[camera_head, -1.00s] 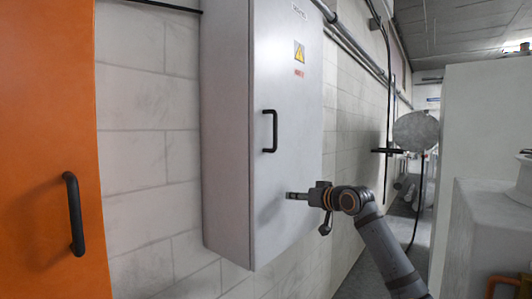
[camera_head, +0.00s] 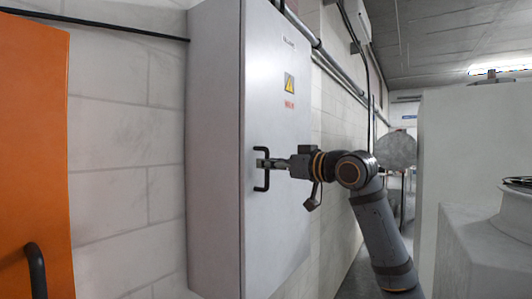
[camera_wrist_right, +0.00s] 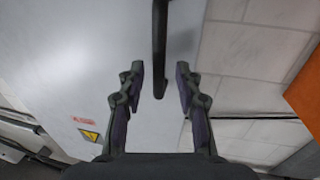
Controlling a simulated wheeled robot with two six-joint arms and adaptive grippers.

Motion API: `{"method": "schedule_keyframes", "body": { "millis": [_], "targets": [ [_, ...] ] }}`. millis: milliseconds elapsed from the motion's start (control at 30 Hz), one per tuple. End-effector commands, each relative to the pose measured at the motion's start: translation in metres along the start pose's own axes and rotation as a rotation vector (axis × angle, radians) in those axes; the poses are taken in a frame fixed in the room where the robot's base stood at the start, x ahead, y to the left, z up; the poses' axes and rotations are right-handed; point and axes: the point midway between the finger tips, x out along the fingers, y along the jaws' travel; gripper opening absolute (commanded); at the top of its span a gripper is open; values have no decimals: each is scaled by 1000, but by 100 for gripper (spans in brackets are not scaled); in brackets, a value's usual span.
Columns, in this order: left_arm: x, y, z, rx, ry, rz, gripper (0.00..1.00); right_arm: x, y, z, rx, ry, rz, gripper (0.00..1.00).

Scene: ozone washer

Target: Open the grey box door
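The grey box (camera_head: 215,150) hangs on the tiled wall, and its door (camera_head: 275,215) is shut flat against it. A black bar handle (camera_head: 262,183) stands upright on the door; it also shows in the right wrist view (camera_wrist_right: 160,40). My right gripper (camera_head: 262,163) is at the handle in the head view, its near parts hiding some of the bar. In the right wrist view the fingers (camera_wrist_right: 160,88) are apart, with the handle's end between them and a gap on each side. My left gripper is not in view.
An orange cabinet (camera_head: 35,150) with a black handle (camera_head: 36,270) stands at the left. Pipes (camera_head: 335,70) run along the wall beyond the box. A white block (camera_head: 475,130) and a grey machine (camera_head: 480,255) stand at the right.

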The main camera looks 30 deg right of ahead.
Motion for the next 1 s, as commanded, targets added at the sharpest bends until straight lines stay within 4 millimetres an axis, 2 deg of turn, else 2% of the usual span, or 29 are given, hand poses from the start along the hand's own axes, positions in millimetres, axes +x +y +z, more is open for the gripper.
{"method": "schedule_keyframes", "body": {
  "millis": [33,200,467,700,1000],
  "targets": [
    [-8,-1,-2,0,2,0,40,8,0,-4,3,0,-3,34],
    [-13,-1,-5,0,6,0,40,21,0,-1,0,-1,0,34],
    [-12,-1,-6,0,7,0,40,22,1,1,-1,0,2,34],
    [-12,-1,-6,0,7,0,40,22,1,1,-1,0,2,2],
    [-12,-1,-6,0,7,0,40,22,1,0,-1,0,2,0]
  ]
}}
